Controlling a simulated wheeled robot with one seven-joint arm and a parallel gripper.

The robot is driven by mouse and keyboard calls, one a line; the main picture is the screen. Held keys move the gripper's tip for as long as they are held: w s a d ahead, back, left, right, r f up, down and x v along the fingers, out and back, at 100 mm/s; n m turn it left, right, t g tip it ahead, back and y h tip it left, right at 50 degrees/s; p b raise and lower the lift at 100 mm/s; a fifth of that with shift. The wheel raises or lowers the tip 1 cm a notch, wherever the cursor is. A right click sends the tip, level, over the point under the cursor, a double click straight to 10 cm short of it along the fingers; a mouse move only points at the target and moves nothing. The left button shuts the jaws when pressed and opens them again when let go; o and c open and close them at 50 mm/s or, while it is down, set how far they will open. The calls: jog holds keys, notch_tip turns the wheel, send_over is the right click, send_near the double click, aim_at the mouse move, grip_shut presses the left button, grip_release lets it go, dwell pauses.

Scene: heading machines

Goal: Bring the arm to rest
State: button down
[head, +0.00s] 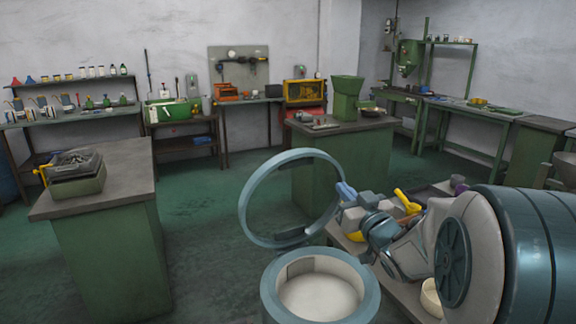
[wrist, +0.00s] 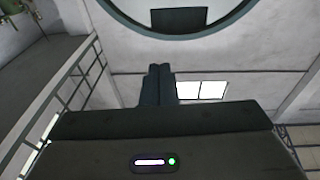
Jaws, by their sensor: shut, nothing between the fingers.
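My arm (head: 480,250) reaches in from the right edge of the head view, folded close to my body. Its far end is among cluttered shapes there, and I cannot clearly make out the fingers in that view. In the wrist view, the two dark fingers of my gripper (wrist: 159,70) stand side by side, pressed together, with nothing between them.
A green bench (head: 110,230) with a tray (head: 75,178) stands at the left. Another green cabinet (head: 340,170) is ahead. A cluttered surface (head: 350,245) lies close behind my arm. Green floor (head: 215,215) is open between the benches.

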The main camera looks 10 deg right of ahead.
jog(key=s+a+f+m+g+h, duration=0.1)
jog(key=s+f+g, duration=0.3)
jog(key=s, duration=0.5)
jog(key=s+a+f+m+g+h, duration=0.1)
jog(key=s+a+f+g+h, duration=0.1)
jog(key=s+f+g, duration=0.3)
jog(key=s+a+f+m+g+h, duration=0.1)
jog(key=s+a+f+g, duration=0.2)
jog(key=s, duration=1)
notch_tip(320, 180, down, 2)
jog(key=g, duration=0.4)
jog(key=shift+s+a+f+h, duration=0.25)
jog(key=shift+s+a+h, duration=0.1)
jog(key=shift+a+h, duration=0.05)
